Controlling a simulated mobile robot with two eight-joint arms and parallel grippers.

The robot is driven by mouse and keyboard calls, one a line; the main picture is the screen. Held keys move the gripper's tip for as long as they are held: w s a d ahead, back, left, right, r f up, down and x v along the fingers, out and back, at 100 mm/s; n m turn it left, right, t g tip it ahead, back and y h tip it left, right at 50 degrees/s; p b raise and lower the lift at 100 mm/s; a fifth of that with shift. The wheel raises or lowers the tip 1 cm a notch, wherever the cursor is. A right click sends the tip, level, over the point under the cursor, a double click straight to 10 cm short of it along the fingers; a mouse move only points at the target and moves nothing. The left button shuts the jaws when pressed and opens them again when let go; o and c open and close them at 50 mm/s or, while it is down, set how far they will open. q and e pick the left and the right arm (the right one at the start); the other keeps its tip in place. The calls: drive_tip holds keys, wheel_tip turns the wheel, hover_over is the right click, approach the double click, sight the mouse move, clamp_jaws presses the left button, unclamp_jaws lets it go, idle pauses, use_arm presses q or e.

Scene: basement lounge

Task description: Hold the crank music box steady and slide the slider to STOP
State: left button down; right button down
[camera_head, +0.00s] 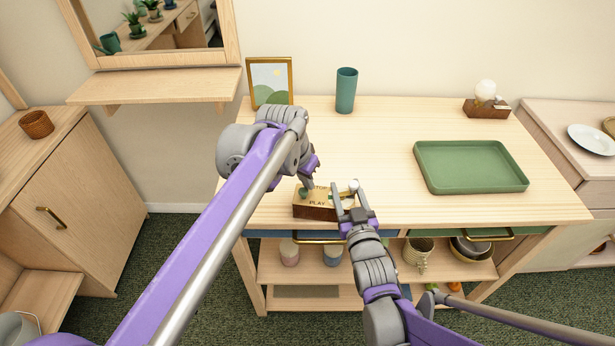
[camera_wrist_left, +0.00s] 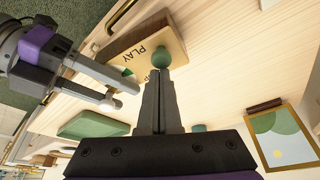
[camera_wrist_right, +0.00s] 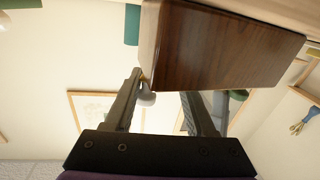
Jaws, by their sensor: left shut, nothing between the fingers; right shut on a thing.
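The music box (camera_head: 311,211) is a wooden block near the table's front edge, with a light top, dark sides and the word PLAY at the front. A second label behind is partly covered. A green round slider knob (camera_wrist_left: 162,58) stands on the top. My left gripper (camera_wrist_left: 160,70) is shut and empty, with its tips at the knob; contact cannot be told. The box's dark side (camera_wrist_right: 215,45) fills the upper right wrist view.
A green tray (camera_head: 430,178) lies on the right of the table. A teal cup (camera_head: 346,90), a picture frame (camera_head: 290,82) and a lamp on a wooden base (camera_head: 486,108) stand at the back. The tabletop between the box and the tray is clear.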

use_arm(q)
drive_tip(key=w, duration=0.1)
drive_tip(key=w+d+r, duration=0.1)
drive_tip(key=w+d, duration=0.1)
drive_tip(key=shift+w+r, duration=0.1)
drive_tip(key=shift+r, duration=0.3)
drive_tip(key=v, duration=0.9)
